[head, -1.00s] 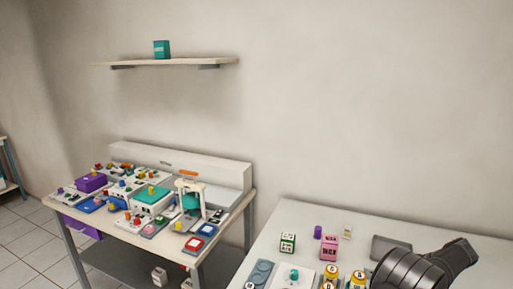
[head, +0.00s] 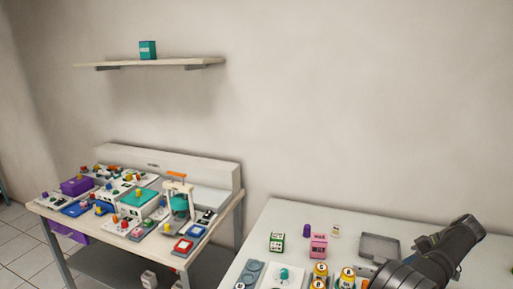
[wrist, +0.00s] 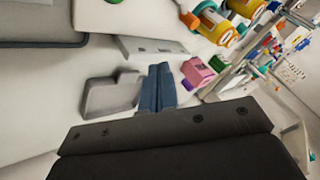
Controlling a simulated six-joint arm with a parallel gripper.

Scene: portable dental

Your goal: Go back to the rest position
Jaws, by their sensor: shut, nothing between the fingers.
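My gripper (wrist: 157,88) shows in the wrist view with its two blue-grey fingers together and nothing between them. It is above the white table (head: 330,222), with a grey tray (wrist: 110,96) to its left and a pink box (wrist: 197,72) to its right. In the head view my dark arm reaches in from the lower right. The fingertips cannot be made out there.
On the near table stand a green-and-white box (head: 277,242), the pink box (head: 319,245), a purple cylinder (head: 307,230), yellow jars (head: 320,272) and a grey tray (head: 380,247). A crowded second table (head: 120,214) stands left. A wall shelf (head: 150,64) holds a teal box (head: 148,50).

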